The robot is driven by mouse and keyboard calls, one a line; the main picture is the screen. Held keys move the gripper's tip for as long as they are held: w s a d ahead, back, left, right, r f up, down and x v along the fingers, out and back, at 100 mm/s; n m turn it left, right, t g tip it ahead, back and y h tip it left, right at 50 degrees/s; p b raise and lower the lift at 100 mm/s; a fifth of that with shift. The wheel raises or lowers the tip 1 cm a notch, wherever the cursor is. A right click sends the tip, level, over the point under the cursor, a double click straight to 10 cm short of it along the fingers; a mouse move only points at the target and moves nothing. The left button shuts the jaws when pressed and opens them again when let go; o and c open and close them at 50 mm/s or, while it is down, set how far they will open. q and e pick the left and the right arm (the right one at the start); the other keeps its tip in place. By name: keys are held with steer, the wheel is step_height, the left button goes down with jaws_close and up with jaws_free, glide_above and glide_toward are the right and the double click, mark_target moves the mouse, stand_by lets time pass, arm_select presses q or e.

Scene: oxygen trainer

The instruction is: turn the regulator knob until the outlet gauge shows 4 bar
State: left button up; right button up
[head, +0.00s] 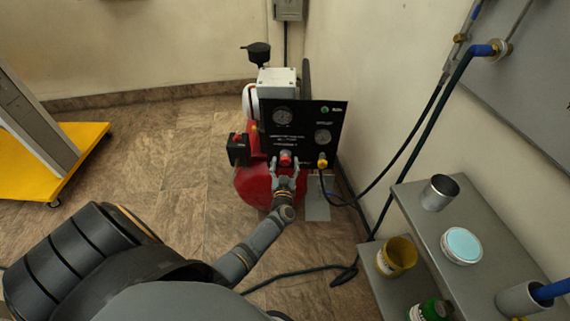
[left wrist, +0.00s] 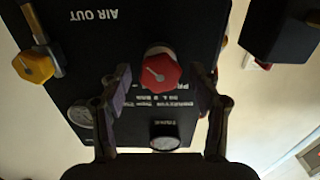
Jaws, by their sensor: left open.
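The red regulator knob (head: 286,158) sits low on the black panel (head: 262,142) of the red compressor (head: 254,186). In the left wrist view the knob (left wrist: 160,72) has a pale pointer line. My left gripper (head: 286,172) is at the knob, its fingers open on either side of it; in the left wrist view the fingers (left wrist: 160,90) stand apart from the knob. Two gauges show on the panel: one upper left (head: 282,117) and one at the right (head: 323,136). Their needles are too small to read. My right gripper is not in view.
A yellow valve handle (head: 322,162) is right of the knob. A hose runs from there across the floor and up the right wall. A grey shelf (head: 420,222) with several cans stands at right. A yellow wheeled base (head: 78,150) is at left. Floor left of the compressor is clear.

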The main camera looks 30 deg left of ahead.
arm_select(q)
steer(key=shift+s, duration=0.1)
steer(key=v, duration=1.2)
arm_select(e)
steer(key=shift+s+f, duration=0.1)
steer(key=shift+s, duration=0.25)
